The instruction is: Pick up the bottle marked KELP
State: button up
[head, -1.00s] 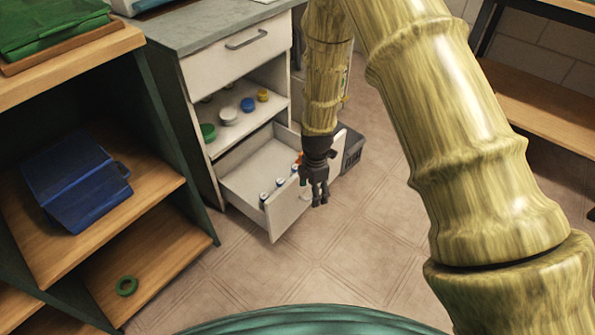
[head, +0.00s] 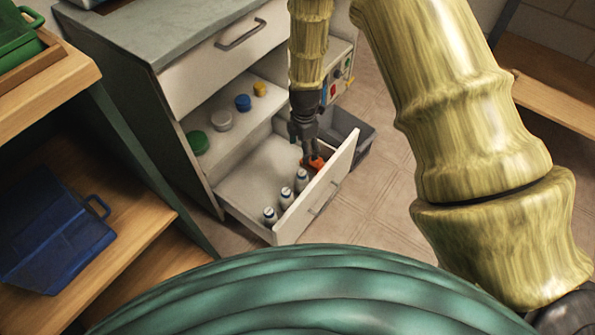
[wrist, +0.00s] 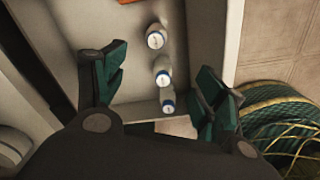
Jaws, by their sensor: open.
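Three white bottles with blue bands stand upright in a row along the front panel of the open drawer (head: 246,180). In the head view they are the near bottle (head: 269,216), the middle bottle (head: 286,197) and the far bottle (head: 302,181). Their labels are too small to read, so I cannot tell which is KELP. My gripper (head: 308,156) is open above the drawer's far end, near an orange thing (head: 315,163). In the wrist view the open fingers (wrist: 161,72) frame the three bottles from above: one (wrist: 156,38), another (wrist: 162,70) and a third (wrist: 168,103).
An open shelf above the drawer holds a green lid (head: 197,142), a white lid (head: 221,121), a blue cap (head: 243,102) and a yellow cap (head: 260,89). A grey bin (head: 352,140) stands behind the drawer. A blue container (head: 55,240) sits on the left shelf.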

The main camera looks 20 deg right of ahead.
jog(key=f+b, duration=0.1)
jog(key=f, duration=0.1)
jog(key=b, duration=0.9)
send_over(303, 173)
notch_tip(303, 173, down, 8)
jog(key=shift+f, duration=0.15)
notch_tip(303, 173, down, 5)
jog(key=b, duration=0.2)
jog(key=shift+f+b, duration=0.2)
jog(key=shift+b, duration=0.15)
jog(key=shift+w+a+f+b, duration=0.1)
jog(key=shift+f+b, duration=0.9)
jog(key=shift+f, duration=0.3)
jog(key=shift+w+a+f+b, duration=0.1)
jog(key=shift+f+b, duration=0.85)
jog(key=shift+f, duration=0.35)
jog(key=c, duration=1.2)
